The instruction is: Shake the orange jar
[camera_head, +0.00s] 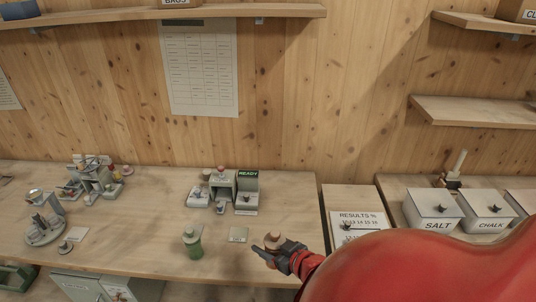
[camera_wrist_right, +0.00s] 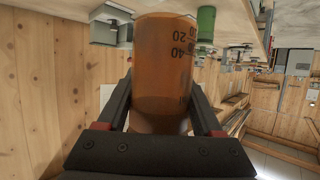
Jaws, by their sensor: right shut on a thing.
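The orange jar (camera_wrist_right: 162,65) is between the two fingers of my right gripper in the right wrist view. It is translucent, with dark scale marks and numbers such as 20 and 40. In the head view the jar (camera_head: 273,241) shows small at the tip of my right gripper (camera_head: 270,253), near the bench's front edge. My right gripper (camera_wrist_right: 160,112) is shut on it. From these views I cannot tell for sure whether the jar's base is clear of the bench. My left gripper is in neither view.
Behind is a device with a READY display (camera_head: 248,174). Bins labelled SALT (camera_head: 436,224) and CHALK (camera_head: 491,225) stand at right. My red arm covers the lower right.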

